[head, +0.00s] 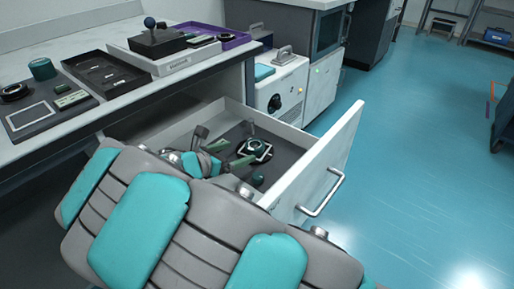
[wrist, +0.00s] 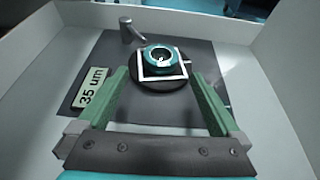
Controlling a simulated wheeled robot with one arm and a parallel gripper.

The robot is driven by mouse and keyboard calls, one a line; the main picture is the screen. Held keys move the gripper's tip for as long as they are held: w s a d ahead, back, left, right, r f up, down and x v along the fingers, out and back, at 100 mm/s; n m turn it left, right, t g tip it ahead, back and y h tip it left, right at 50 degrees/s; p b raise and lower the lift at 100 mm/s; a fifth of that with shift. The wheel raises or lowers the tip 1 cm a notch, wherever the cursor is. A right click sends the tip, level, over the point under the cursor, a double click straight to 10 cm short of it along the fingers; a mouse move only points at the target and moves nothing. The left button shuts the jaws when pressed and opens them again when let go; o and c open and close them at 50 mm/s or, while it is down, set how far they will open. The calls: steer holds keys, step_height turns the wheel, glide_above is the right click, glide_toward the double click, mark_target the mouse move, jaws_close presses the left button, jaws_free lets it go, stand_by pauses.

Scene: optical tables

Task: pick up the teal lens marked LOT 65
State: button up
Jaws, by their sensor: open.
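A teal ring-shaped lens (wrist: 159,60) lies inside the open drawer, on a dark round disc with a white square outline. It also shows in the head view (head: 257,147). No LOT marking on it is legible. My gripper (wrist: 160,78) is open and empty inside the drawer. Its two green fingers point toward the lens, one on each side in the wrist view, with the lens between and beyond the tips. I cannot tell how far apart they are in depth.
A "35 um" label (wrist: 91,87) lies left of the fingers on the dark drawer mat. A small post (wrist: 130,30) stands behind it. Drawer walls (head: 322,150) enclose the space closely. A small dark green object (head: 258,180) sits near the drawer front. Trays (head: 107,74) cover the bench.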

mark_target(253, 145)
steer(key=x, duration=0.6)
steer(key=shift+w+d+r, duration=0.15)
steer(key=shift+w+d, duration=0.15)
steer(key=shift+w, duration=0.1)
steer(key=shift+c, duration=0.2)
